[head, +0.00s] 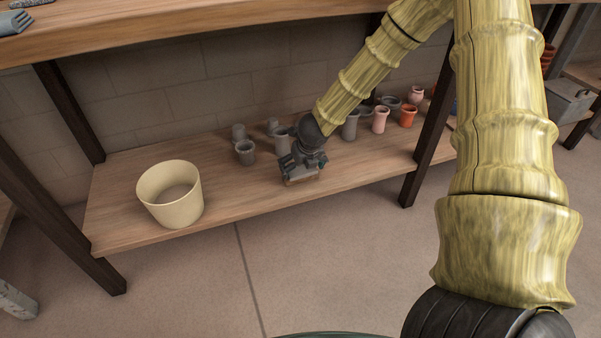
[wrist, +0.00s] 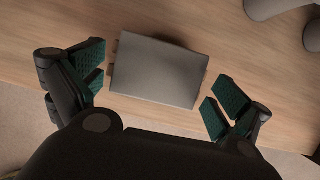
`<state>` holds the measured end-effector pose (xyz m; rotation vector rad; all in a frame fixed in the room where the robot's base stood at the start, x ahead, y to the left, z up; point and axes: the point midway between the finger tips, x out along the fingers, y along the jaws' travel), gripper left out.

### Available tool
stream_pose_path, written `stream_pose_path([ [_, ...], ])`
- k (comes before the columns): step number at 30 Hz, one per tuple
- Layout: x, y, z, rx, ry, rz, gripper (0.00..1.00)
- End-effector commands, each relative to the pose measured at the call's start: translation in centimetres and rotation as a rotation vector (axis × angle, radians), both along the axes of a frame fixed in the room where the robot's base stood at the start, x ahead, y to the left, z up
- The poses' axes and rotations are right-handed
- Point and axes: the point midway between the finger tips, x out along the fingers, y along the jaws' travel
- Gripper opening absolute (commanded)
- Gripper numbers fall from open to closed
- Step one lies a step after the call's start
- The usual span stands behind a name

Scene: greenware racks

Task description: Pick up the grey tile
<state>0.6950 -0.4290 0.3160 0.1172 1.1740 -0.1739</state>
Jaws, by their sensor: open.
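The grey tile (wrist: 157,72) lies in the wrist view as a flat grey rectangle above the wooden shelf. Small brownish pieces stick out past its left edge and corner, so it seems to rest on something. My gripper (wrist: 158,90) is open, with its dark green finger pads to the left and right of the tile, apart from it. In the head view my gripper (head: 299,172) is low over the lower shelf near its front edge. There it hides most of the tile, and a light brown piece shows beneath it.
The lower wooden shelf (head: 240,200) holds a cream bucket (head: 183,205) at the left. Grey cups (head: 245,153) stand behind my gripper. A pink cup (head: 380,121) and an orange cup (head: 407,116) stand to the right. A dark post (head: 428,150) and the upper shelf (head: 130,22) bound the space.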

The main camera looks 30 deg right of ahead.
Motion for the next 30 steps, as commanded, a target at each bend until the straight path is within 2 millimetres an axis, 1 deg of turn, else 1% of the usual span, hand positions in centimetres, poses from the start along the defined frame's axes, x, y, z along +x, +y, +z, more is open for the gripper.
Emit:
stream_pose_path([
  [3, 0.0, 0.0, 0.1, 0.000, 0.000, 0.000, 1.00],
  [8, 0.0, 0.0, 0.1, 0.000, 0.000, 0.000, 0.71],
  [9, 0.0, 0.0, 0.1, 0.000, 0.000, 0.000, 0.64],
  [10, 0.0, 0.0, 0.1, 0.000, 0.000, 0.000, 0.60],
  [20, 0.0, 0.0, 0.3, 0.000, 0.000, 0.000, 0.60],
  [25, 0.0, 0.0, 1.5, 0.000, -0.001, -0.001, 0.60],
  [30, 0.0, 0.0, 3.6, 0.000, -0.001, -0.001, 0.60],
])
